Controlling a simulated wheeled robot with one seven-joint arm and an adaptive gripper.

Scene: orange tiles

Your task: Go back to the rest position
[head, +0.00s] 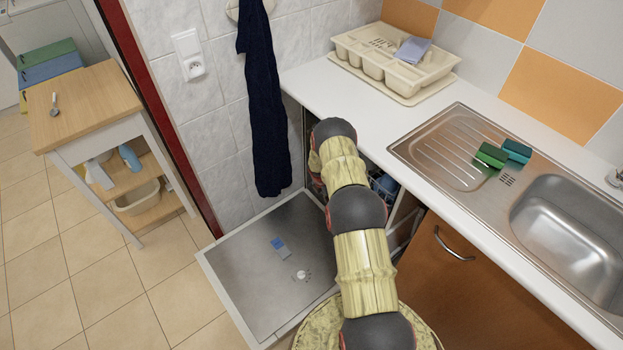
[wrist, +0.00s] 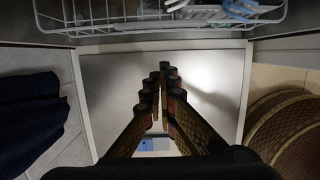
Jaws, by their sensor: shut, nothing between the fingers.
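My gripper (wrist: 163,88) shows in the wrist view with its fingers shut together and nothing between them. It is above the inner face of the open dishwasher door (wrist: 110,75), just in front of a white wire rack (wrist: 105,24). In the head view my arm reaches down toward the dishwasher opening under the counter, and the gripper itself is hidden. The lowered dishwasher door (head: 240,275) lies flat, with a blue and white item (head: 281,247) and a small white round part (head: 301,275) on it.
The counter (head: 345,115) carries a beige dish rack (head: 375,65) and the sink (head: 570,225) with green and blue sponges. A dark towel (head: 265,110) hangs beside the opening. A wooden cart (head: 85,105) stands left. The tiled floor between is clear.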

